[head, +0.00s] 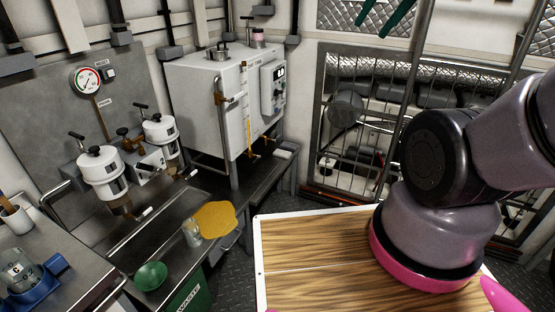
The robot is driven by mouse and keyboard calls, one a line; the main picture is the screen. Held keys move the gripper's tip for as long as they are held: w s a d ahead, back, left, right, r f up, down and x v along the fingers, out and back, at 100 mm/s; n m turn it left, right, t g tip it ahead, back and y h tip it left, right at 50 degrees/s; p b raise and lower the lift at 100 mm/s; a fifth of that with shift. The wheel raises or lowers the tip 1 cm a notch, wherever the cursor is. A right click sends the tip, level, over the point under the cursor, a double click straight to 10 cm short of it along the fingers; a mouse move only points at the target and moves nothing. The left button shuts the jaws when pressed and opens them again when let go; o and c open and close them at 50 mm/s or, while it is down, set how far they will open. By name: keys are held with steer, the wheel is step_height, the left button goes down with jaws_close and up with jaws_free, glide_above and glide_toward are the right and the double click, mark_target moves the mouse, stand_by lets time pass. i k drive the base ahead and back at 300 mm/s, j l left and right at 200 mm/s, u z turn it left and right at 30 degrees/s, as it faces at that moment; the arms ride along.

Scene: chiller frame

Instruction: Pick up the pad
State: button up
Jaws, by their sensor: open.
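A flat, yellow-orange piece with a wavy outline (215,218) lies on the low metal bench, left of centre. A small pale flat item (285,150) rests at the far end of that bench, below the white cabinet. I cannot tell for sure which of these is the pad. Two dark green fingers at the top edge appear to be those of my gripper (384,15). They are apart with nothing visible between them, high up and far from both flat items. The rest of my gripper is out of frame.
A clear glass jar (192,233) stands against the yellow piece's left side. A green bowl (150,275) is nearer on the bench, above a green waste bin (187,297). White canisters (100,172) and a white cabinet (232,100) stand behind. A barred frame (350,120) is at the right.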

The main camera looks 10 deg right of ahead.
mark_target(281, 154)
steer(key=i+l+z, duration=0.1)
steer(key=i+l, duration=0.25)
steer(key=i+l+z, duration=0.15)
steer(key=i, duration=0.3)
steer(key=i+l+z, duration=0.1)
steer(key=i+l, duration=0.25)
steer(key=i, duration=0.1)
